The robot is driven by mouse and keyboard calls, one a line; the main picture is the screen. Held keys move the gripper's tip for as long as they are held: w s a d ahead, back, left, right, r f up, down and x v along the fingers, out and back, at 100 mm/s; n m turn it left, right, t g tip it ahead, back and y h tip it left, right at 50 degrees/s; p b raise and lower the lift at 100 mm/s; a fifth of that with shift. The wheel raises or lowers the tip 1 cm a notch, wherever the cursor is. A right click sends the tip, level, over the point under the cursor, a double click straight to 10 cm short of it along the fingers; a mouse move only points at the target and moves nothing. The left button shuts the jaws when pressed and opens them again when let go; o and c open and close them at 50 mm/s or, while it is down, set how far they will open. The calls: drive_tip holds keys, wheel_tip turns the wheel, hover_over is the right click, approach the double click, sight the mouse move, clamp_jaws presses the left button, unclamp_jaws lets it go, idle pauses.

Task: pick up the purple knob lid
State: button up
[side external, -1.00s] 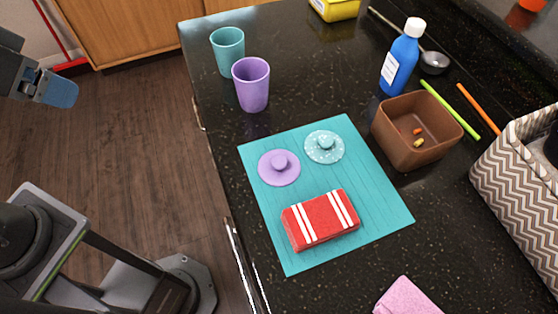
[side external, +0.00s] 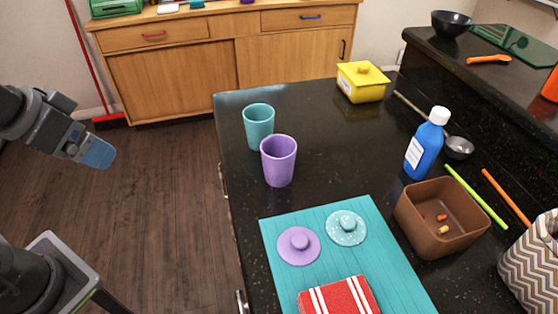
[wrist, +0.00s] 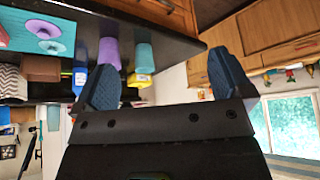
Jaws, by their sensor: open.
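The purple knob lid (side external: 299,246) lies flat on the teal mat (side external: 278,283), knob up, left of a teal speckled knob lid (side external: 346,228). In the wrist view the purple lid (wrist: 43,29) shows at the upper left, beyond the gripper. My gripper (side external: 104,153) is off to the left of the counter in the side view, above the floor and well apart from the lid. In the wrist view my gripper (wrist: 165,80) has its two fingers spread wide with nothing between them.
A purple cup (side external: 278,161) and a teal cup (side external: 258,126) stand behind the lids. A folded red striped cloth (side external: 340,299) lies in front. A brown bin (side external: 441,218) and a blue bottle (side external: 425,146) stand to the right. The counter left of the mat is clear.

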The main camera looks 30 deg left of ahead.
drive_tip(key=shift+o, duration=0.3)
drive_tip(key=n+g, duration=0.6)
drive_tip(key=n, duration=0.4)
hover_over(300, 241)
drive_tip(key=f, duration=1.2)
drive_tip(key=shift+a+f, duration=0.1)
drive_tip(key=shift+a, duration=0.15)
drive_tip(key=shift+d+f, duration=0.2)
drive_tip(key=shift+f, duration=2.8)
drive_tip(key=c, duration=0.8)
